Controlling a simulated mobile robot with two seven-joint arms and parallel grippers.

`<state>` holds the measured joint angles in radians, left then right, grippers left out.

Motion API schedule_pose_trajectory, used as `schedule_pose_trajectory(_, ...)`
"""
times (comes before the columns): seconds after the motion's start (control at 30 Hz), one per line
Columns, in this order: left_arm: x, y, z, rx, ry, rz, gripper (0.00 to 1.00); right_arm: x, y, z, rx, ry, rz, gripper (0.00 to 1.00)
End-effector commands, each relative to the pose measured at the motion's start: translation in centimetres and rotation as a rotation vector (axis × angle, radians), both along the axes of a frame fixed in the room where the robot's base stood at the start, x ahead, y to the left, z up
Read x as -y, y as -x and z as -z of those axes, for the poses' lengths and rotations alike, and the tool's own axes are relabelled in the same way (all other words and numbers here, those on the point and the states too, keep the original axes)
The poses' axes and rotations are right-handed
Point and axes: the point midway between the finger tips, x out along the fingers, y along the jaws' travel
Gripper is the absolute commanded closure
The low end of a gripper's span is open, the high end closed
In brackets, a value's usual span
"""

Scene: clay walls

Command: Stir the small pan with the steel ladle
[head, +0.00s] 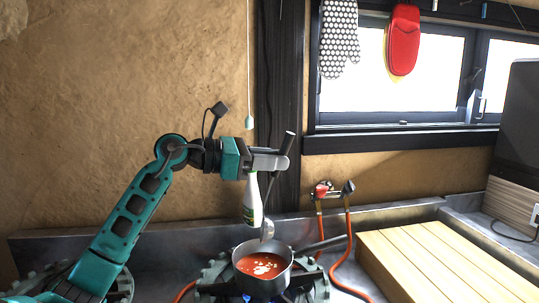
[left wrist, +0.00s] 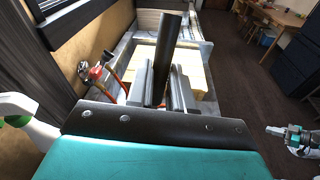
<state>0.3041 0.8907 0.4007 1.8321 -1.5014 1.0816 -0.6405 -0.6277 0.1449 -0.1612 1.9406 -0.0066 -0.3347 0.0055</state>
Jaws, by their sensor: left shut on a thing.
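My left gripper (head: 280,161) is shut on the dark handle of the steel ladle (head: 290,143), near its upper end. In the left wrist view the handle (left wrist: 168,45) stands up between the two fingers (left wrist: 165,92). The ladle hangs slightly tilted, and its steel bowl (head: 268,229) shows at the far rim of the small pan. I cannot tell whether it touches the pan. The small pan (head: 263,286) holds red sauce with pale bits and sits on a burner with a blue flame. What looks like my right gripper (left wrist: 290,133) shows at the right edge of the left wrist view, its jaws unclear.
A white and green bottle (head: 252,203) stands behind the pan. A gas valve (head: 322,190) with orange hoses (head: 348,235) is to the right. A wooden slatted board (head: 430,262) lies at the right. A dotted mitt (head: 339,38) and a red mitt (head: 403,40) hang above.

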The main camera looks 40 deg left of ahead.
Motion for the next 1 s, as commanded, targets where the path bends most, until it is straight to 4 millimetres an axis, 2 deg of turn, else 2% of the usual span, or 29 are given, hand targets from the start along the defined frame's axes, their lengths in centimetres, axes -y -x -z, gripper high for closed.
schedule_pose_trajectory(0.33,0.8,-0.3,2.9,0.001,0.000,0.000,1.00,-0.3,-0.1,1.5,-0.009,-0.005,-0.001,1.00)
schedule_pose_trajectory(1.0,-0.3,0.1,8.3,0.002,0.000,-0.001,1.00,-3.0,-1.6,3.5,0.007,-0.056,-0.042,1.00)
